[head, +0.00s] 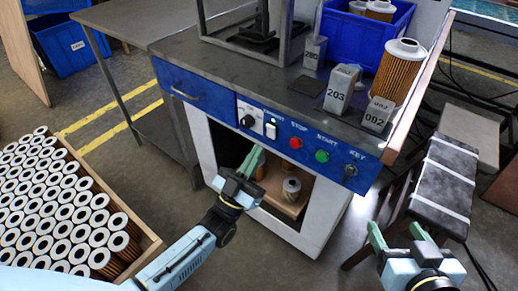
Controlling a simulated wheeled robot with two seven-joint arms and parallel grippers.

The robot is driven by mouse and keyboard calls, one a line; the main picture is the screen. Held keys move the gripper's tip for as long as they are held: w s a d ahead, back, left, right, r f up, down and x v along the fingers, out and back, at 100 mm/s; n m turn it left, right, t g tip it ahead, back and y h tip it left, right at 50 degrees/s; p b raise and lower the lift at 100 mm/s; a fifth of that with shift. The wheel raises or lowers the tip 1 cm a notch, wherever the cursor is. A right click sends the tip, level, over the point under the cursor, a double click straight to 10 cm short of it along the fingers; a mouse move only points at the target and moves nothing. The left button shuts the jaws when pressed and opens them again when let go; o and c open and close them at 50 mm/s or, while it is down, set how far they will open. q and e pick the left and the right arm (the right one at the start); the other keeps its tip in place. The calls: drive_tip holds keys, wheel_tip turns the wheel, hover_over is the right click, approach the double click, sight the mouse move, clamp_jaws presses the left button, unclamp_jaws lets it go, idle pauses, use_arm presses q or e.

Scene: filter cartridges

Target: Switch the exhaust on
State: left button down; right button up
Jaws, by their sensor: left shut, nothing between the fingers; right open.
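The blue control panel (310,152) on the front of the workbench carries a black rotary knob (247,121) and a white rocker switch (270,130) with a small green light at its top. The label above the switch is too small to read surely. My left gripper (255,152) is shut and empty, with its fingertips just below and left of the switch. I cannot tell whether they touch the panel. My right gripper (396,233) is open and empty at the lower right, away from the panel.
The panel also has a red STOP button (296,143), a green START button (322,156) and a KEY switch (350,170). A filter cartridge (397,72), number blocks (340,88) and a blue bin (338,35) stand on the bench. A crate of cartridges (148,244) is lower left.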

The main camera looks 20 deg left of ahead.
use_arm(q)
drive_tip(key=f+v, duration=0.1)
drive_tip(key=v, duration=0.9)
drive_tip(key=shift+f, duration=0.15)
use_arm(e)
drive_tip(key=shift+a+r, duration=0.1)
drive_tip(key=shift+r, duration=0.15)
use_arm(q)
drive_tip(key=shift+w+d, duration=0.1)
drive_tip(key=shift+w, duration=0.1)
use_arm(e)
drive_tip(key=shift+a+r, duration=0.1)
